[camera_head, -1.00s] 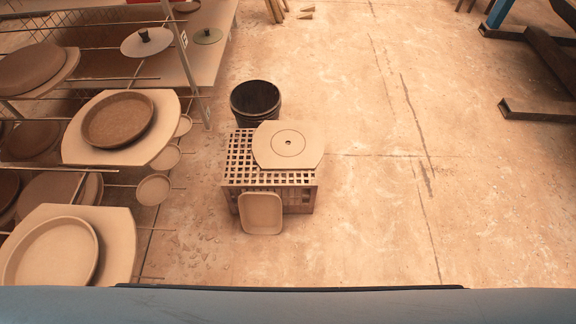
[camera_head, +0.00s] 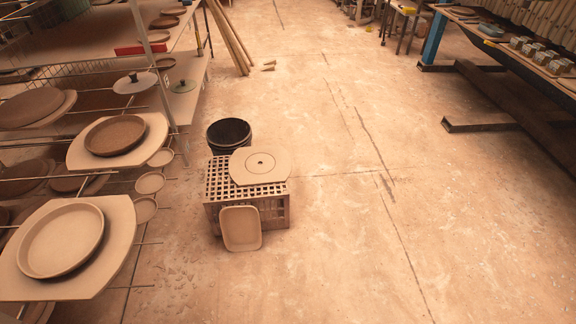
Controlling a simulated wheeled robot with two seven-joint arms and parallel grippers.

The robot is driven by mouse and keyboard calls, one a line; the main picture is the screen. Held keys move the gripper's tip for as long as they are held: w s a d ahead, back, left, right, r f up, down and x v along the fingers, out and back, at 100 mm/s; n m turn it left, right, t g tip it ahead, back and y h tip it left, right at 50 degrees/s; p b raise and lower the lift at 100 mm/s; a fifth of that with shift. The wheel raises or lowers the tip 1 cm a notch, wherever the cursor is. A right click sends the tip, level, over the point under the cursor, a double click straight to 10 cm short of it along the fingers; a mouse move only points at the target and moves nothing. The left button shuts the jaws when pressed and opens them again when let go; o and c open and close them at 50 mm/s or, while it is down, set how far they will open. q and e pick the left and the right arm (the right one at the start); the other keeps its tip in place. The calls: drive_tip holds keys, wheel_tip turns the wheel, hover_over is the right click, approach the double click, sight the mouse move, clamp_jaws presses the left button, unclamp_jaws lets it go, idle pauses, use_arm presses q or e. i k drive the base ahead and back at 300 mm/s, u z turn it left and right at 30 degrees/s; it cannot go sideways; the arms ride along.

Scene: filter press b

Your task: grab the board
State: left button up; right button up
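A pale board (camera_head: 260,166) with a ring and a small dark hole at its centre lies flat on top of a lattice crate (camera_head: 218,183). The board covers the crate's right rear part and reaches its right edge. Similar boards sit on the rack at the left, one under a brown dish (camera_head: 115,135) and one under a larger pale dish (camera_head: 60,238). Neither of my grippers shows in this view.
A dark bucket (camera_head: 229,136) stands behind the crate, and a rectangular tray (camera_head: 240,229) leans on its front. The rack's rods (camera_head: 150,243) stick out at the left. Wooden poles (camera_head: 230,40) lean at the back. A workbench (camera_head: 500,45) is at the far right. The middle floor is clear.

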sight(244, 170)
drive_tip(key=z, duration=0.5)
drive_tip(key=i, duration=6.95)
drive_tip(key=u, duration=5.45)
drive_tip(key=i, duration=1.6)
drive_tip(key=u, duration=0.05)
